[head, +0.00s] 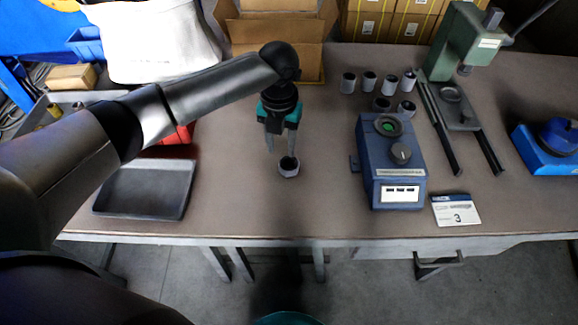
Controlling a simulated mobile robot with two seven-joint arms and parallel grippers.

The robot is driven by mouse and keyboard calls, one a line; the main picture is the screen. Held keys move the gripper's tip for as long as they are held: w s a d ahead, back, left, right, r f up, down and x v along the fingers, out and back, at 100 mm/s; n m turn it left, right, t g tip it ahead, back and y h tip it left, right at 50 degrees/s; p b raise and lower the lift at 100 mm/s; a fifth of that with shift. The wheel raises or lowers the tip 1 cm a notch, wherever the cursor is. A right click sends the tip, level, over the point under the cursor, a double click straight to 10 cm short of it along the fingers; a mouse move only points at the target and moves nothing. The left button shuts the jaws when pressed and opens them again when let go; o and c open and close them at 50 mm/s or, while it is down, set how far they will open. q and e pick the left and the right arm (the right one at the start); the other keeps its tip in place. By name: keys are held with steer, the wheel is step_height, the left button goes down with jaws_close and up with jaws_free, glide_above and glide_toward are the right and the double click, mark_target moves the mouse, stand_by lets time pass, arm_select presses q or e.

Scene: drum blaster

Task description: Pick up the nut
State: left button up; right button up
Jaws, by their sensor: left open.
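A single grey metal nut (288,167), round with a dark opening on top, stands on the brown workbench (245,205), left of the blue device. My left gripper (280,149) hangs over it, pointing down with its two fingers apart. The fingertips appear just above and behind the nut, with nothing between them. I cannot tell whether a fingertip touches it. Several similar grey cylindrical parts (369,81) stand in a group farther back on the right. My right gripper is not in view.
A blue device (394,160) stands right of the nut, with a card (455,210) beside it. A green press (457,55) is behind. A dark tray (146,188) lies left, under my arm. An open cardboard box (276,33) stands at the back. The bench front between tray and device is clear.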

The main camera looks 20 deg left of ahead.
mark_target(281, 162)
arm_select(q)
step_height(281, 162, down, 4)
steer(key=shift+s+f+b, duration=0.15)
steer(key=shift+f+b, duration=0.1)
steer(key=shift+b, duration=0.5)
steer(key=shift+f, duration=0.3)
steer(key=shift+c, duration=1.2)
jaws_close()
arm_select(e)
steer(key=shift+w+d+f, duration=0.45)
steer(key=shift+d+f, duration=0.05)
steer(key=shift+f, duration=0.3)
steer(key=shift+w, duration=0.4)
